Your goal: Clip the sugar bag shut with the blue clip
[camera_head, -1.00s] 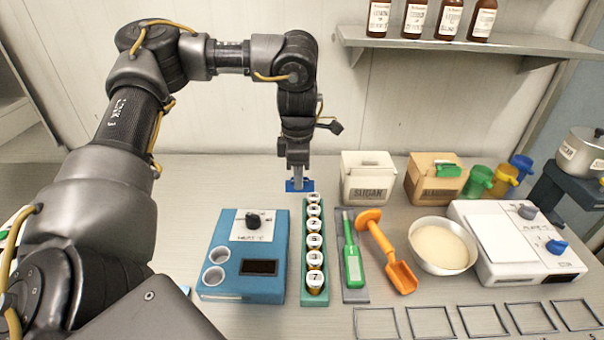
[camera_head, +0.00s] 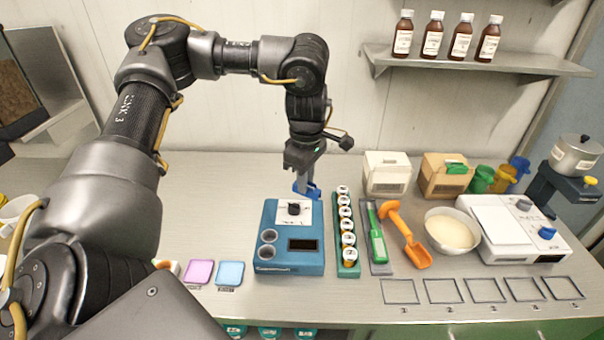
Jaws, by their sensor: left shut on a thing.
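My left gripper (camera_head: 304,186) is shut on the blue clip (camera_head: 311,191), holding it above the back edge of the blue heater box. The sugar bag (camera_head: 387,174) is a white block-shaped bag at the back of the bench, to the right of the gripper and apart from it; its label is too small to read now. A brown bag (camera_head: 445,176) stands right of it with a green clip (camera_head: 457,168) on its top. My right gripper is not in view.
The blue heater box (camera_head: 283,262) and a green rack (camera_head: 348,270) of several vials stand below and right of the gripper. An orange scoop (camera_head: 411,240), a white bowl (camera_head: 452,246) and a white scale (camera_head: 515,253) stand further right. A shelf (camera_head: 470,62) with bottles hangs above.

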